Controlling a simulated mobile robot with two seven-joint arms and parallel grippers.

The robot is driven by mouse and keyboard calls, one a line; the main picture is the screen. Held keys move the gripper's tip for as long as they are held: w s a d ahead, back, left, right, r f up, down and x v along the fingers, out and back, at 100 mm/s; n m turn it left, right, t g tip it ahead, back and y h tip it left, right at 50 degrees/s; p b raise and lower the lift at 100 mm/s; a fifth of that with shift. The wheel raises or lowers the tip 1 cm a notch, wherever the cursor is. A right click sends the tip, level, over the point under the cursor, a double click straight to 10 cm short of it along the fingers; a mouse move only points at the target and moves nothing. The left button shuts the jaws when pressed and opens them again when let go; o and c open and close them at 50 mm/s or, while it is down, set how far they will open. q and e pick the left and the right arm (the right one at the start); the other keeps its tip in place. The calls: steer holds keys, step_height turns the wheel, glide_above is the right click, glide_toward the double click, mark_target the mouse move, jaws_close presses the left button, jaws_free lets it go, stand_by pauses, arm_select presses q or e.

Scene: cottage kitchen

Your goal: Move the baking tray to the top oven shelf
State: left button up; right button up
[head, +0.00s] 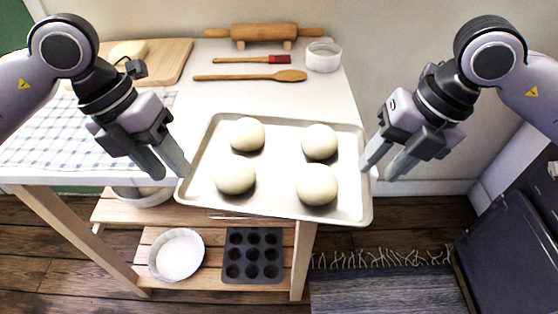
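The baking tray (276,172) is a pale metal sheet with a raised rim, turned slightly on the white worktop. Its near edge overhangs the table's front edge. Several pale dough balls (318,184) lie on it. My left gripper (174,176) is at the tray's left rim, its two fingers apart. My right gripper (377,173) is at the right rim, its fingers also apart, the inner one overlapping the rim in the picture. I cannot tell whether the fingers touch the tray. A dark appliance (510,245), perhaps the oven, is partly in view at the right; no shelf shows.
Behind the tray are a rolling pin (265,32), a brush (250,59), a wooden spoon (250,76) and a small bowl (323,56). A checked cloth (60,140) lies left. Below are a muffin tin (252,256) and a round dish (176,255). A grey rug (380,290) covers the floor.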

arm_select(q)
steer(key=shift+x, duration=1.5)
arm_select(e)
steer(key=shift+x, duration=1.5)
arm_select(q)
jaws_close()
arm_select(e)
jaws_close()
